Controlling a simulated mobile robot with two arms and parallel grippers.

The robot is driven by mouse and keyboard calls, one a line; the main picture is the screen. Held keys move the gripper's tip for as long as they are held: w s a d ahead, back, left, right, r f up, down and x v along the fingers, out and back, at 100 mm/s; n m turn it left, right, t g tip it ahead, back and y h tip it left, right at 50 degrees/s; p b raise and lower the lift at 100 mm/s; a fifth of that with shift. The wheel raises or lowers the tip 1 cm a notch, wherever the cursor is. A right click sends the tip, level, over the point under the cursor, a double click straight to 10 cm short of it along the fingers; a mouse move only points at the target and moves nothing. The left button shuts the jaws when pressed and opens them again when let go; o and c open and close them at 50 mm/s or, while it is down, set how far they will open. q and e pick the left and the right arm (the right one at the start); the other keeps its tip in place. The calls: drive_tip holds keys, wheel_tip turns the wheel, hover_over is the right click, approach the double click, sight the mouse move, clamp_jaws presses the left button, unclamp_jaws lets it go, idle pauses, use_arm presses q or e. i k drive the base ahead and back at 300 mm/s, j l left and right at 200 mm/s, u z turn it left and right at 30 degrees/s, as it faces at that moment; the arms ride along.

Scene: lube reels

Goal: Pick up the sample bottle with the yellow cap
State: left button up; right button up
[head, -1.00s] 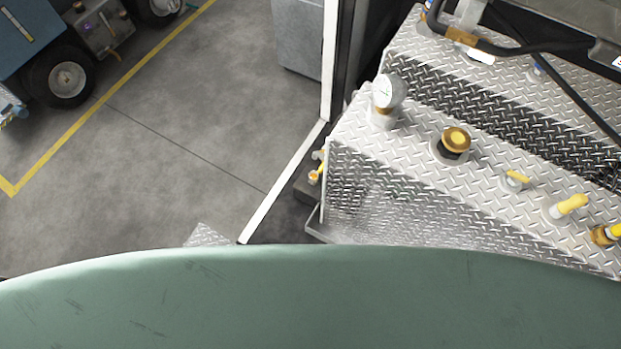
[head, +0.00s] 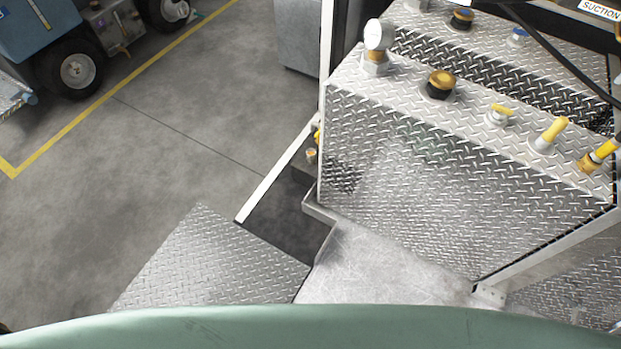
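I cannot make out a sample bottle with a yellow cap in the head view. Several small yellow parts stand on the diamond-plate tank top: a short yellow handle (head: 502,110), a longer yellow handle (head: 553,130) and a yellow and brass fitting (head: 598,156) at the right edge. They look like valves or fittings rather than a bottle. Neither my left nor my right gripper is in view.
A diamond-plate tank (head: 430,175) carries a round gauge (head: 379,36) and a brass cap (head: 440,83). A grey metal ledge (head: 385,265) lies below it. A diamond-plate panel (head: 205,262) is left of that. A green curved surface (head: 300,328) fills the bottom edge. The floor (head: 170,150) at left is open.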

sight(310, 153)
drive_tip(key=k+z, duration=0.1)
drive_tip(key=z, duration=0.3)
drive_tip(key=k+z, duration=0.1)
drive_tip(key=z, duration=0.3)
drive_tip(key=k+l+z, duration=0.1)
drive_tip(key=z, duration=0.3)
drive_tip(key=l+z, duration=0.1)
drive_tip(key=z, duration=0.3)
drive_tip(key=j+z, duration=0.4)
drive_tip(key=j, duration=0.35)
drive_tip(key=j+z, duration=0.35)
drive_tip(key=j, duration=0.4)
drive_tip(key=k+j+z, duration=0.1)
drive_tip(key=j+z, duration=0.3)
drive_tip(key=j, duration=0.3)
